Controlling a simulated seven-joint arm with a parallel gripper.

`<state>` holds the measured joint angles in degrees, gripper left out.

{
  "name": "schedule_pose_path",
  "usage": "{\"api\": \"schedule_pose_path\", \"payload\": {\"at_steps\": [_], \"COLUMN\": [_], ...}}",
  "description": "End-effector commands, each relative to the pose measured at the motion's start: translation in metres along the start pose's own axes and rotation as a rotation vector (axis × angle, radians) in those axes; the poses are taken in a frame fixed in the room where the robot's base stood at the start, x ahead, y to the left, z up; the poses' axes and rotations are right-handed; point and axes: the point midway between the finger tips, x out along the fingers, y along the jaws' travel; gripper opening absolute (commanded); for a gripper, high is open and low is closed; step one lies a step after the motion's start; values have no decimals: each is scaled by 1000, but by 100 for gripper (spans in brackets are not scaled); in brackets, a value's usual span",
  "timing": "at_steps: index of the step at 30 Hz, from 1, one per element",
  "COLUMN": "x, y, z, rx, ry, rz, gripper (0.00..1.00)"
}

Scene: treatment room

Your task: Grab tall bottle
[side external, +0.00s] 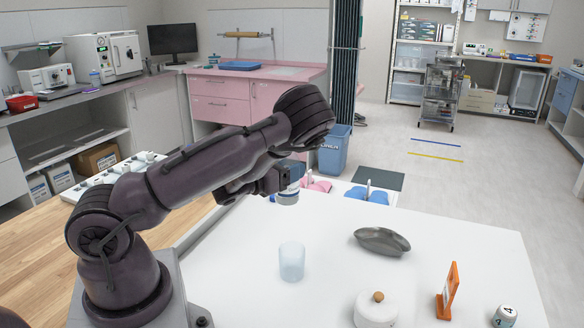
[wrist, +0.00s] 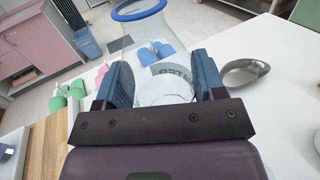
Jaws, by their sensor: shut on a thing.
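A clear bottle with a blue rim (wrist: 143,28) rises between the two blue fingers of my gripper (wrist: 163,82) in the wrist view. My gripper (side external: 284,184) is shut on it. In the side view, only a small white and blue part of the bottle (side external: 288,197) shows below the gripper. My arm hides the rest. It appears to be held above the white table (side external: 240,285), over its back edge. The dark lettering seen between the fingers is partly hidden.
A frosted cup (side external: 292,262) stands on the table in front of the gripper. A grey metal dish (side external: 381,241) lies to its right. A white lidded pot (side external: 376,312), an orange stand (side external: 449,290) and a small numbered jar (side external: 504,316) are near the front right.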

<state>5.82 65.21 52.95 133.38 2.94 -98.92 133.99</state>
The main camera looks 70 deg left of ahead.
Motion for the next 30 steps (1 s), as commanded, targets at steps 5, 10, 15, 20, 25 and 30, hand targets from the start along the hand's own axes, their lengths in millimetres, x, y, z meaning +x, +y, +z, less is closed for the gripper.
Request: {"api": "schedule_pose_path", "payload": {"at_steps": [5, 10, 15, 20, 25, 30], "x": [-8, -11, -13, -13, -13, -12], "y": [-2, -3, -4, -4, -4, -4], "z": [4, 6, 7, 7, 7, 16], "rx": [1, 1, 0, 0, 0, 1], "ry": [-2, -2, -2, -3, -2, -5], "rz": [1, 1, 0, 0, 0, -1], "gripper": [33, 33, 33, 33, 33, 33]}}
